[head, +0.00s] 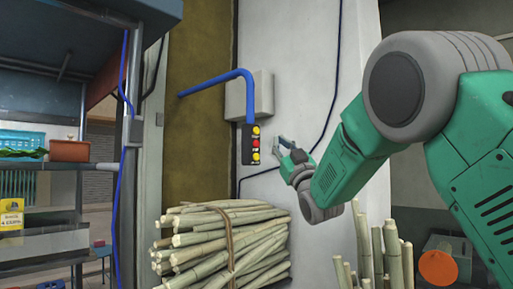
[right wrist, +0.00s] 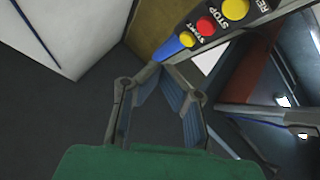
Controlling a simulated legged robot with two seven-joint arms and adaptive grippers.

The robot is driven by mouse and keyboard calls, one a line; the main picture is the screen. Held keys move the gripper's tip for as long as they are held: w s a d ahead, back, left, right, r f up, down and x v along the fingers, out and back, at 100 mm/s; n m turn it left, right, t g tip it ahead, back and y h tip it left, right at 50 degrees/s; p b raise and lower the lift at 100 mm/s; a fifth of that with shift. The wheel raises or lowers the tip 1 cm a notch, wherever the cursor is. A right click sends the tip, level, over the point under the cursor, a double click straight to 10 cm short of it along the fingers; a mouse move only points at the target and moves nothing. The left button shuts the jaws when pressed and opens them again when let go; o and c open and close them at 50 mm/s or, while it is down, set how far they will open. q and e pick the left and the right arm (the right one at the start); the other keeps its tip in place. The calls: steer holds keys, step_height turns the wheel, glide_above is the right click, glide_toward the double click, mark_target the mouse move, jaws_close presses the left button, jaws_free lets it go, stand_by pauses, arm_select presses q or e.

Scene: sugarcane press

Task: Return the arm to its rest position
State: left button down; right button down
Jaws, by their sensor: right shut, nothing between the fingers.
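My right arm, green and grey, comes in from the right in the head view. Its right gripper (head: 281,140) is shut and empty, a little to the right of the control box (head: 247,157), with a gap between them in the picture. The box is dark with a yellow, a red and a yellow button, and hangs from a blue pipe. In the right wrist view the gripper (right wrist: 161,68) has its fingertips together just below the box (right wrist: 223,34), whose labels START and STOP show. I cannot tell how far apart they are in depth. My left gripper is not in view.
A shelf unit (head: 60,186) with baskets is at the left. A white wall (head: 300,85) with a dark cable is behind the gripper.

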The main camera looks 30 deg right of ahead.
stand_by(0.5)
steer(key=w+a+f+m+g+b, duration=0.15)
steer(key=f+g, duration=0.35)
steer(key=f, duration=1.4)
steer(key=a+f+m+g, duration=0.15)
steer(key=f+g, duration=0.25)
steer(key=f, duration=1.6)
steer(key=s+a+f+g+b, duration=0.1)
steer(key=s+a+f+g, duration=0.1)
steer(key=s+f, duration=0.35)
steer(key=s+a+f+g, duration=0.1)
steer(key=s+f+g, duration=0.1)
steer(key=f, duration=0.7)
steer(key=s+a+f+g+b, duration=0.1)
steer(key=s+a+f+g, duration=0.2)
steer(key=f, duration=0.5)
steer(key=s+a+f+g, duration=0.1)
steer(key=s+f+g, duration=0.2)
steer(key=s, duration=0.8)
steer(key=s+a+f+g+b, duration=0.1)
steer(key=s+a+f+g, duration=0.1)
steer(key=s+f, duration=0.6)
steer(key=s+a+f+g+y, duration=0.1)
steer(key=s+f+g, duration=0.4)
steer(key=s, duration=1)
steer(key=shift+a+f, duration=0.65)
steer(key=shift+f, duration=0.1)
